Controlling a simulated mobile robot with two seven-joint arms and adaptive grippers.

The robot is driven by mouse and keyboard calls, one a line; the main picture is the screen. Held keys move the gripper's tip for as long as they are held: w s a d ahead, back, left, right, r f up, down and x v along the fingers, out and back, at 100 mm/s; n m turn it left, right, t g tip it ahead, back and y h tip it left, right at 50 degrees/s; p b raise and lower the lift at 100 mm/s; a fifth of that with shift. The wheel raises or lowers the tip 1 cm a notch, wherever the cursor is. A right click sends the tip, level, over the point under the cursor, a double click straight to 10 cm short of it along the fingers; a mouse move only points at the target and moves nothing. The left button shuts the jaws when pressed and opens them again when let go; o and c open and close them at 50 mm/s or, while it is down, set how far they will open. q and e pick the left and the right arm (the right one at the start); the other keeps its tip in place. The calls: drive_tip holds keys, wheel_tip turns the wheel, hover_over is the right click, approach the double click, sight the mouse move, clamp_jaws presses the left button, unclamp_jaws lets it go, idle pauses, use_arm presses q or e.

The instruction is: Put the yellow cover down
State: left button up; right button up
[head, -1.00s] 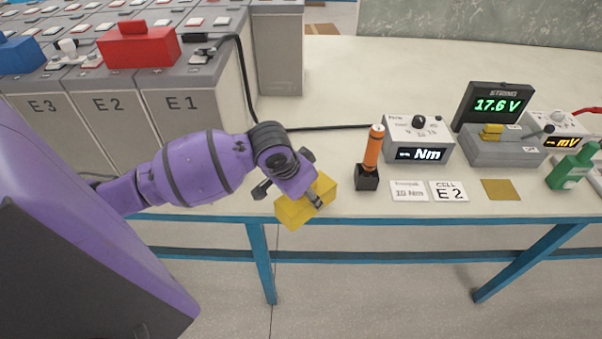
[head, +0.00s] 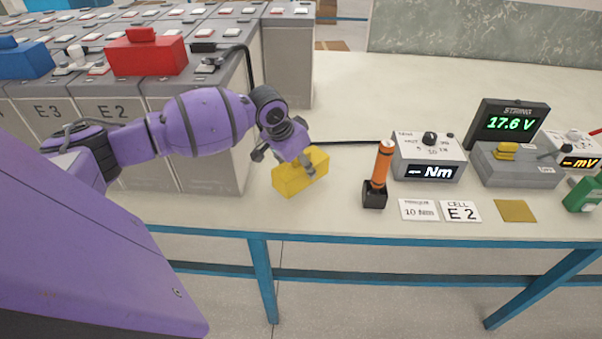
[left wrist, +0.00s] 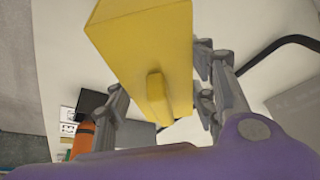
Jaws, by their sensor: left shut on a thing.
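The yellow cover (head: 301,174) is a box-like block with a raised grip on it. My left gripper (head: 297,158) is shut on it near the left end of the bench top. In the left wrist view the yellow cover (left wrist: 150,60) fills the upper middle, with its grip rib between the fingers of my left gripper (left wrist: 165,100). The cover is over the pale bench top (head: 340,215); I cannot tell whether it touches the surface. My right gripper is not in view.
An orange-handled tool (head: 381,165) stands in a black holder right of the cover. Beyond it are the Nm meter (head: 428,160), a "CELL E 2" card (head: 461,211) and a 17.6 V display (head: 509,122). Battery cells with a red cover (head: 146,55) stand left. A black cable runs behind the cover.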

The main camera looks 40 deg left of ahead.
use_arm(q)
wheel_tip(320, 180, down, 3)
drive_tip(key=shift+r, duration=0.1)
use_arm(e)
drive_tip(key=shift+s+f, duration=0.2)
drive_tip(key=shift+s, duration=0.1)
use_arm(q)
drive_tip(key=shift+f, duration=0.2)
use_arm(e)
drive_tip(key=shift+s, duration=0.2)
use_arm(q)
drive_tip(key=o, duration=1.2)
drive_tip(key=shift+r, duration=0.1)
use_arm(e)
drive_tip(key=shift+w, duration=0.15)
